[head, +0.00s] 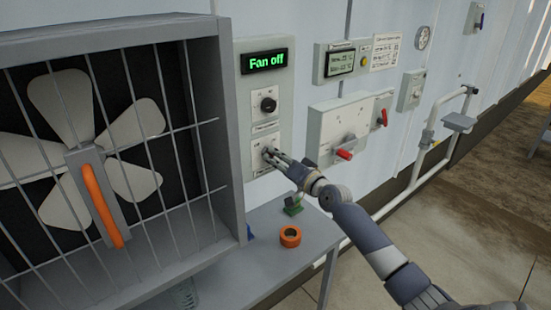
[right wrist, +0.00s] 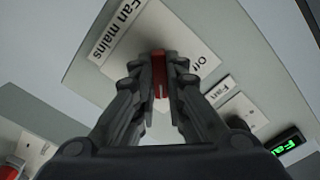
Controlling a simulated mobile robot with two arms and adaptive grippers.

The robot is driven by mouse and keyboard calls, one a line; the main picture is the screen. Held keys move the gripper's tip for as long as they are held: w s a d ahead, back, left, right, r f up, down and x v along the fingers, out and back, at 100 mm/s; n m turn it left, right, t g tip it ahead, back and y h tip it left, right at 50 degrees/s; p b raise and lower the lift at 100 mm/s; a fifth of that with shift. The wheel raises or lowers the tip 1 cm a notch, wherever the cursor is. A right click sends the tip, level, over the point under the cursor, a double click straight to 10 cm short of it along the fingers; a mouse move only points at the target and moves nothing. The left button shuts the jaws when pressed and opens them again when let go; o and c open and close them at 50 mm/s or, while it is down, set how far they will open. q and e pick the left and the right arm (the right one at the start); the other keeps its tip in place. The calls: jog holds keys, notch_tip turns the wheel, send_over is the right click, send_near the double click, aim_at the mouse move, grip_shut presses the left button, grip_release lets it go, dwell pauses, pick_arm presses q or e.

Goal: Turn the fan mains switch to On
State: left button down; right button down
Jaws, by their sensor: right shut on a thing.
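The fan mains switch shows in the right wrist view as a red handle (right wrist: 159,68) on a white plate (right wrist: 115,48) marked "Fan mains" and "Off". My right gripper (right wrist: 160,80) is shut on the red handle, one finger on each side. In the head view my right gripper (head: 268,154) reaches the lower plate of the grey fan panel (head: 282,100) and hides the handle. The display (head: 264,61) above reads "Fan off" in green. The handle's exact setting is hard to tell. My left gripper is not in view.
A black knob (head: 268,104) sits above the switch. The caged fan (head: 105,150) stands close on the left. A grey table (head: 262,262) below bears an orange tape roll (head: 290,236) and a green item (head: 293,206). A box with red handles (head: 345,125) is to the right.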

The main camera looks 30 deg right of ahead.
dwell(0.4)
jog(key=c, duration=1.6)
grip_release()
jog(key=shift+c, duration=0.2)
jog(key=shift+s, duration=0.15)
jog(key=s+d, duration=0.1)
jog(key=s, duration=1)
jog(key=shift+s, duration=0.4)
